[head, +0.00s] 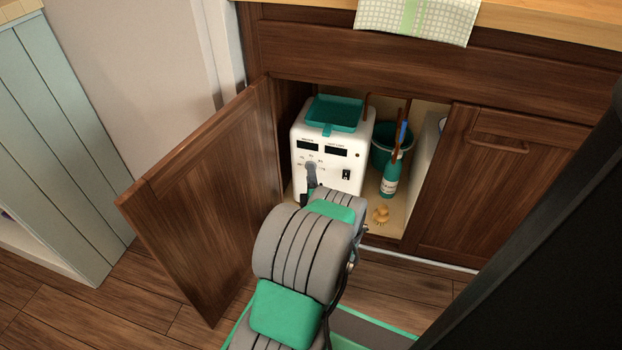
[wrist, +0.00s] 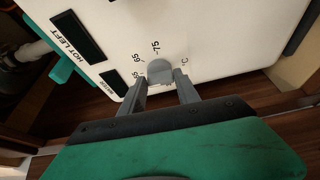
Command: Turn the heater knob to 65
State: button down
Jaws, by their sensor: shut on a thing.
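The white heater (head: 326,182) stands inside the open cupboard, with two dark displays on its front. Its grey knob (head: 311,172) is low on the front panel. In the wrist view the knob (wrist: 160,70) shows between my finger tips, with printed marks 65, 75 and °C around it. A pointer on the knob cannot be made out, so its setting is unclear. My gripper (wrist: 161,82) is shut on the knob, one finger on each side. In the head view my arm partly hides the lower front of the heater.
A teal tray (head: 334,115) sits on the heater. The open cupboard door (head: 208,195) stands left of my arm.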

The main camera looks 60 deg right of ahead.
jog(key=shift+w+f+m+g+h, duration=0.15)
jog(key=shift+m+h, duration=0.5)
jog(key=shift+m, duration=1.05)
jog(key=shift+w+f+m+g+h, duration=0.1)
jog(key=shift+m+h, duration=0.6)
jog(key=shift+m, duration=1)
jog(key=shift+w+f+m+g+h, duration=0.15)
jog(key=shift+m+h, duration=0.5)
jog(key=shift+m, duration=1.05)
jog(key=c, duration=0.9)
grip_release()
jog(key=shift+s, duration=0.1)
